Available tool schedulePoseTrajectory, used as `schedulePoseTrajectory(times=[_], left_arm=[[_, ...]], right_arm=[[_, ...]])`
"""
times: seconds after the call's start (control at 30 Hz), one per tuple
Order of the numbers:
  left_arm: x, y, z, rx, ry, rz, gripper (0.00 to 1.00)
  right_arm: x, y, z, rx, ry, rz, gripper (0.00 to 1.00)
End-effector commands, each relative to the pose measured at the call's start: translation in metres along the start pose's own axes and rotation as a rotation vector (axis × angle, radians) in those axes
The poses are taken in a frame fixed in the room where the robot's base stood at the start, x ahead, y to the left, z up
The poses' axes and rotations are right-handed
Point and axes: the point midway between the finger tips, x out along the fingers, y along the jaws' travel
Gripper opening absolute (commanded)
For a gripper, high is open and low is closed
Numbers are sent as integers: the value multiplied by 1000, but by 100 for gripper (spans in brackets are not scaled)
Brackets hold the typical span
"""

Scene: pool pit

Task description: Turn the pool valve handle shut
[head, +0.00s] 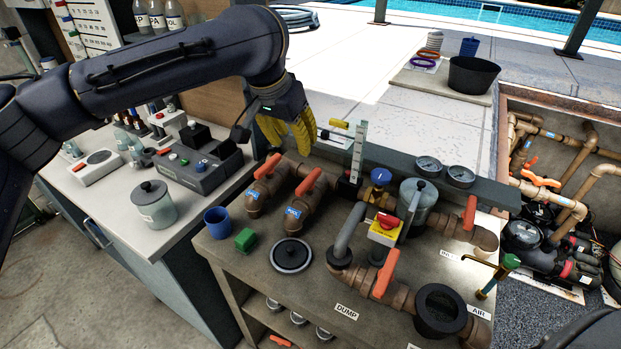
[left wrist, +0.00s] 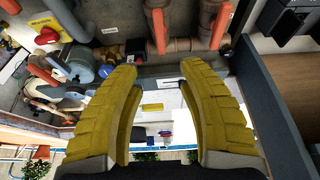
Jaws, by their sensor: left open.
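Several orange valve handles sit on brown pipes on the bench. Two are close together at the back left: a left handle (head: 268,166) and a right handle (head: 311,181), each on a pipe with a small blue label. I cannot tell for sure which is the pool valve. Another orange handle (head: 385,273) stands near the front, and one (head: 469,212) is at the right. My left gripper (head: 300,135) has yellow fingers and is open and empty, above and behind the two back-left handles, apart from them. In the left wrist view two orange handles (left wrist: 159,31) (left wrist: 221,26) lie beyond its fingertips (left wrist: 160,75).
A blue cup (head: 217,222), a green block (head: 245,239) and a round black-rimmed lid (head: 291,255) stand on the bench's left. A grey ledge (head: 430,172) runs behind the pipes. A red-yellow switch (head: 384,229) and gauges (head: 428,166) are to the right.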

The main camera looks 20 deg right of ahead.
Motion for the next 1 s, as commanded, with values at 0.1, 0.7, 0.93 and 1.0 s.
schedulePoseTrajectory(times=[0.1, 0.7, 0.93, 1.0], left_arm=[[13, 0, 1, -2, -3, 2, 40], [119, 1, 1, -3, -2, 3, 40], [150, 0, 0, -2, -1, 3, 40], [156, 0, 0, -3, 1, 2, 40]], right_arm=[[0, 1, 0, -1, 0, 1, 44], [0, 1, -2, 0, 2, 1, 44], [0, -1, -2, 1, 3, -1, 44], [0, -2, -3, 1, 3, -1, 44]])
